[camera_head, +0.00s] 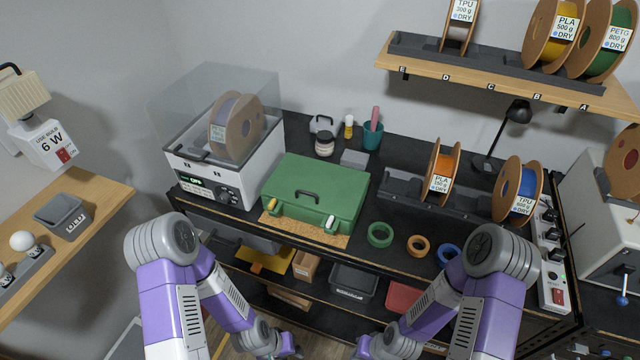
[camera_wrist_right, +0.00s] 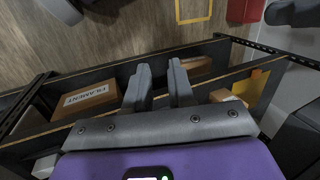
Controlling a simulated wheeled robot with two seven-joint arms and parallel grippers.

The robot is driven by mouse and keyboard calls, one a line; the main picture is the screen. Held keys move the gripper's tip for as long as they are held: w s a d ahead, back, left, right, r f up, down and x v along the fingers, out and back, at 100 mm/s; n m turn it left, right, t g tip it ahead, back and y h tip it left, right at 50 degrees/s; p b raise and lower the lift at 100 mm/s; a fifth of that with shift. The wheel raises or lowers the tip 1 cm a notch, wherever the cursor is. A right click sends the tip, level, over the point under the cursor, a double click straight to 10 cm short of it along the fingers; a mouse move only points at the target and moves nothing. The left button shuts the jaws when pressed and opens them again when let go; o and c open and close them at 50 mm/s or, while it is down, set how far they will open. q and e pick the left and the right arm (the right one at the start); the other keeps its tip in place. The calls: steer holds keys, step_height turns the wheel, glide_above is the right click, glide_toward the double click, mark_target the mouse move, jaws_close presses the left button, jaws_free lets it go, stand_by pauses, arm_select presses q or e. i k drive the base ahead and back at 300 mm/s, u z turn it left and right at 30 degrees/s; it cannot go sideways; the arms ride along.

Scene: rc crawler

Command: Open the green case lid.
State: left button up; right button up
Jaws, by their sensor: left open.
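The green case (camera_head: 316,190) sits on the black bench top with its lid down.
A filament dryer box (camera_head: 218,178) with a clear cover stands close left of the case. Filament rings (camera_head: 380,235) lie to its right, with spools (camera_head: 442,175) behind them. A wall shelf (camera_head: 500,75) hangs above. The case sits near the bench's front edge.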

mark_target(326, 189)
steer(key=k, duration=0.45)
steer(key=z, duration=1)
steer(key=i, duration=0.7)
steer(key=u, duration=2.65)
